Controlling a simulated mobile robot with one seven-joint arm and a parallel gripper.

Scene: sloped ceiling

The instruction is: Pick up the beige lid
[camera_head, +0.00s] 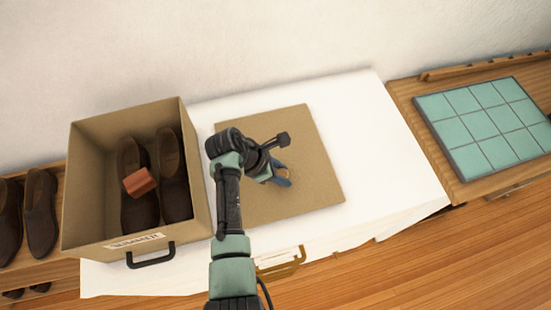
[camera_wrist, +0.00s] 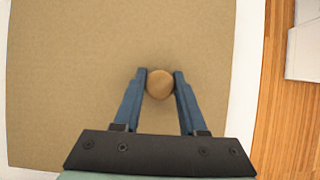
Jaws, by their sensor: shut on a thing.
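The beige lid (camera_head: 312,188) is a flat square panel over the white-topped cabinet, right of the open box. It fills most of the wrist view (camera_wrist: 75,70), with a round tan knob (camera_wrist: 160,84) near its middle. My gripper (camera_head: 284,176) is over the middle of the lid. In the wrist view its two blue fingers (camera_wrist: 160,86) are shut on the knob, one on each side. My arm hides part of the lid's left side in the head view. I cannot tell whether the lid is resting or slightly raised.
The open beige box (camera_head: 85,205) at left holds brown shoes (camera_head: 173,175) and an orange-brown block (camera_head: 139,182). Bare white top (camera_head: 375,130) lies right of the lid. A teal tiled panel (camera_head: 485,125) sits on a wooden bench (camera_head: 410,92) at right.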

